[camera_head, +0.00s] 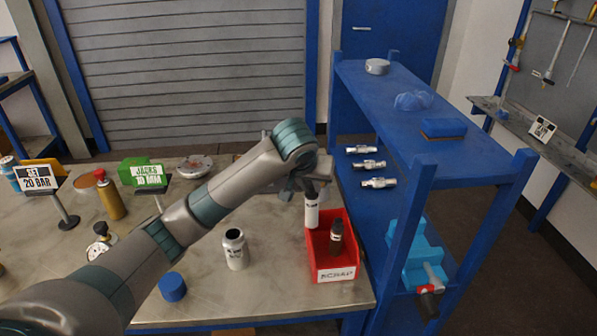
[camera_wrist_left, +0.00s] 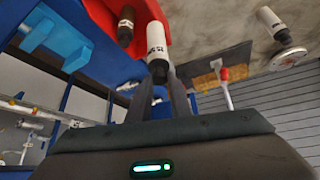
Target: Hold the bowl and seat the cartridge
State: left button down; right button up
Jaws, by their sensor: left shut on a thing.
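My left gripper (camera_head: 312,186) is shut on a white cylinder with dark lettering (camera_head: 312,212), likely the cartridge. It hangs upright over the back left of a red bin (camera_head: 345,273); whether its lower end touches the bin is unclear. In the left wrist view the white cylinder (camera_wrist_left: 157,42) stands out beyond the fingers (camera_wrist_left: 157,100). A dark cylinder (camera_head: 336,236) stands in the bin. A white vessel with a dark open top (camera_head: 236,252), likely the bowl, stands upright on the bench left of the bin, with no gripper on it. My right gripper is not in view.
A blue cap (camera_head: 172,287) lies near the bench front. Sign stands, a tan bottle (camera_head: 110,198) and a grey flange (camera_head: 195,167) are further left and back. A blue shelf (camera_head: 440,175) bounds the right side, with several metal fittings (camera_head: 368,165). Bench around the vessel is clear.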

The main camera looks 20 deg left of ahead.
pick_arm(q)
jog(key=s+d+m, duration=0.1)
jog(key=s+d, duration=0.2)
jog(key=s, duration=0.4)
jog(key=s+d+f+m+h+b, duration=0.1)
jog(key=s+d, duration=0.2)
jog(key=s, duration=0.4)
jog(key=shift+d+b, duration=0.15)
jog(key=shift+b, duration=0.15)
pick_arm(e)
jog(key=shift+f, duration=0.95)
pick_arm(q)
jog(key=shift+w, duration=0.1)
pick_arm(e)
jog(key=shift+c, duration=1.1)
